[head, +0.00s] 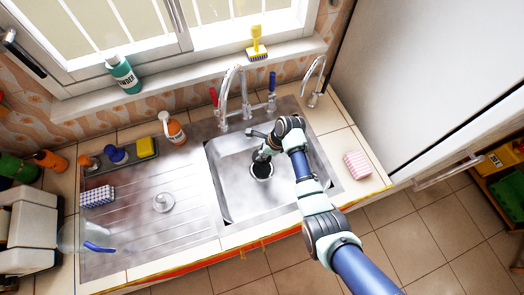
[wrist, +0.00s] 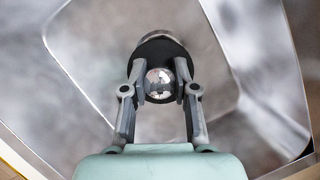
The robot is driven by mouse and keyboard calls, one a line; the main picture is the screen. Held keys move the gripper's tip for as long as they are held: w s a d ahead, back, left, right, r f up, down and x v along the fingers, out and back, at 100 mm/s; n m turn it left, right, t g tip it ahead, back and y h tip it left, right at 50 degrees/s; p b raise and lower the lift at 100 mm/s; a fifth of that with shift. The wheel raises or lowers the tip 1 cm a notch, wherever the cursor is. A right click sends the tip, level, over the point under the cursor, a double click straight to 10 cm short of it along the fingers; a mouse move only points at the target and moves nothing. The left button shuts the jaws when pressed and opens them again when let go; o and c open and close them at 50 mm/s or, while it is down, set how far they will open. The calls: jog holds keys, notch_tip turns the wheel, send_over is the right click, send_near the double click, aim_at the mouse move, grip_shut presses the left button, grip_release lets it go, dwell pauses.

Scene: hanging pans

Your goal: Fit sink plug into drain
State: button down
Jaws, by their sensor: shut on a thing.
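My gripper (wrist: 161,88) is shut on the sink plug, with its two fingers on either side of the plug's shiny round metal knob (wrist: 160,84). The plug's black disc (wrist: 153,50) lies below the knob. A silver rim (wrist: 176,41), apparently the drain's, shows past the disc's far edge in the wrist view. In the head view my gripper (head: 262,156) is low inside the sink basin, beside a dark round shape (head: 262,171) at the drain. The plug hides most of the drain. I cannot tell whether the disc is seated or just above it.
The steel basin (head: 231,188) has walls around my gripper. Taps (head: 246,95) stand behind it. A pink cloth (head: 357,164) lies right of the basin.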

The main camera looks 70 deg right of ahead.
notch_tip(320, 180, down, 8)
jog(key=b, duration=0.7)
jog(key=shift+r+b, duration=0.2)
jog(key=shift+b, duration=0.2)
jog(key=shift+f+b, duration=1.05)
jog(key=shift+f, duration=1.05)
jog(key=shift+f+p, duration=0.15)
jog(key=shift+p, duration=0.45)
jog(key=shift+f, duration=0.5)
jog(key=c, duration=0.8)
grip_release()
jog(key=v, duration=1.2)
